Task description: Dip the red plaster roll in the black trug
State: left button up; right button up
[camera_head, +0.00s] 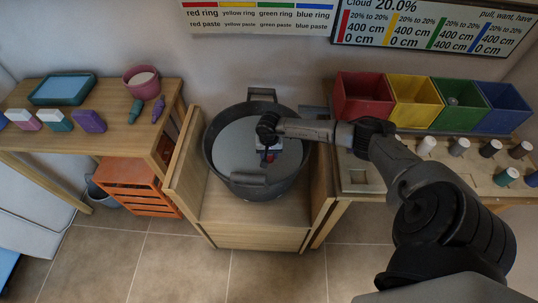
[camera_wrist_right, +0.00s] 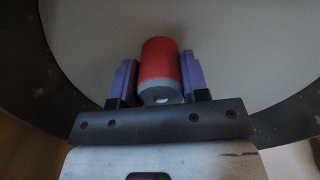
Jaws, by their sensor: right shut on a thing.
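The black trug (camera_head: 214,118) stands on a low wooden stand and holds a flat grey surface. It also shows around the edges of the right wrist view (camera_wrist_right: 262,124). My right gripper (camera_head: 269,150) reaches over the trug from the right. In the right wrist view, my right gripper (camera_wrist_right: 158,85) is shut on the red plaster roll (camera_wrist_right: 160,60), with a purple-lined finger on each side. The roll has a grey end towards the camera. In the head view, a bit of the red roll (camera_head: 270,157) shows below the gripper, over the grey surface. Contact with it cannot be told. My left gripper is not seen.
Red, yellow, green and blue bins (camera_head: 362,97) stand at the back right. Several rolls (camera_head: 460,146) stand on the wooden bench before them. A left table holds a pink pot (camera_head: 142,82), a teal tray (camera_head: 63,88) and several blocks. An orange crate (camera_head: 135,185) is below.

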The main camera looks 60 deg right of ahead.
notch_tip(320, 180, up, 14)
jog(key=p, duration=0.7)
jog(key=shift+f+p, duration=0.25)
jog(key=shift+p, duration=0.05)
